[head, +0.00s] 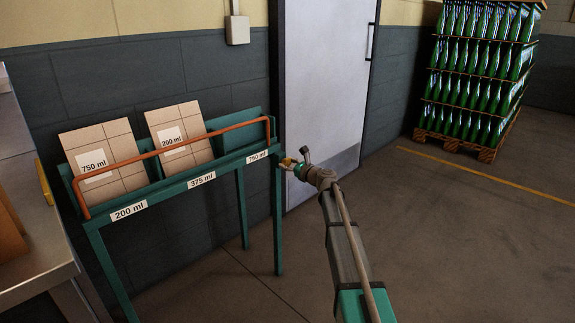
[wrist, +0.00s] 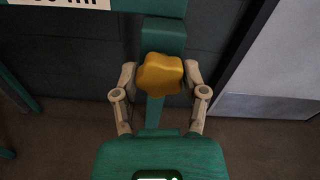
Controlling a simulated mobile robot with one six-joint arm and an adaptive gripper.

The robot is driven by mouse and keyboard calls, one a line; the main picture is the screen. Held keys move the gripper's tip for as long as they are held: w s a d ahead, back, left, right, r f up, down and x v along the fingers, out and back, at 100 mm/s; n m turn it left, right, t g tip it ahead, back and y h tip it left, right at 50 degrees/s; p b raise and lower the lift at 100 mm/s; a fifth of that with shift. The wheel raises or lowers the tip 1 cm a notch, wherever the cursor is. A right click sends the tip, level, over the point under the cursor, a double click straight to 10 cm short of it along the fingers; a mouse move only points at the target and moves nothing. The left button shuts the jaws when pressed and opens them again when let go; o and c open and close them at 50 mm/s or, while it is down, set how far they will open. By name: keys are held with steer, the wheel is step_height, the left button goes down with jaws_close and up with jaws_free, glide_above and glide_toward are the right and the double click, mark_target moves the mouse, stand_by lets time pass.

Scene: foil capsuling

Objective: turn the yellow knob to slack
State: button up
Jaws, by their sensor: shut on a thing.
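The yellow knob (wrist: 160,74) is a lobed knob at the right end of the green rack, in front of a green post in the wrist view. My gripper (wrist: 160,80) is shut on it, with one pale finger on its left side and one on its right. In the head view the knob (head: 287,161) shows small at the tip of my gripper (head: 290,164), next to the rack's right end. Any marking for slack is not visible.
The green rack (head: 160,195) holds two cartons, labelled 750 ml (head: 108,160) and 200 ml (head: 180,137), behind an orange rail (head: 180,152). A white door (head: 325,80) is behind. A pallet of green bottles (head: 475,75) stands back right. The floor (head: 450,230) at right is clear.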

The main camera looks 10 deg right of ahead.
steer(key=n, duration=0.4)
steer(key=shift+n, duration=0.3)
steer(key=n, duration=0.3)
steer(key=shift+n, duration=0.4)
steer(key=n, duration=0.7)
steer(key=shift+a, duration=0.1)
steer(key=n, duration=0.7)
steer(key=shift+n, duration=0.3)
steer(key=n, duration=0.3)
steer(key=shift+n, duration=2.2)
